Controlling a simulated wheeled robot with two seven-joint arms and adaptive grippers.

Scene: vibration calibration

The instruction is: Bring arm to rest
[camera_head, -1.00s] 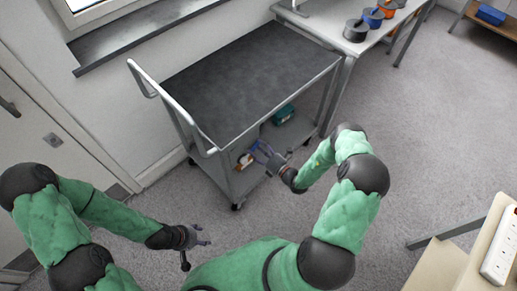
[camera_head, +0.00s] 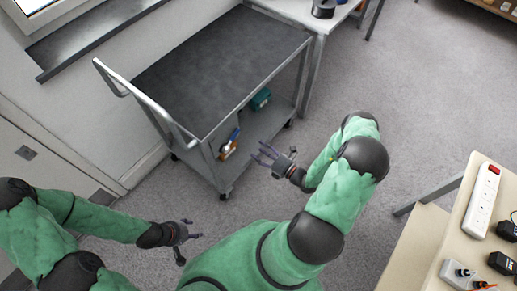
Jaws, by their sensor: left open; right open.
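My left gripper (camera_head: 188,232) is at the lower left of the head view, open and empty, above the carpet. My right gripper (camera_head: 263,158) is near the middle, open with its fingers toward the cart's lower shelf. In the picture it is just right of the cart's near corner and holds nothing. Both green arms are bent in front of my body.
A grey cart (camera_head: 215,65) with a bare dark top stands ahead. Its lower shelf holds a teal box (camera_head: 261,98) and a blue-and-orange item (camera_head: 230,144). A table with a white power strip (camera_head: 482,200) and black adapters is at right. Carpet (camera_head: 400,100) between is clear.

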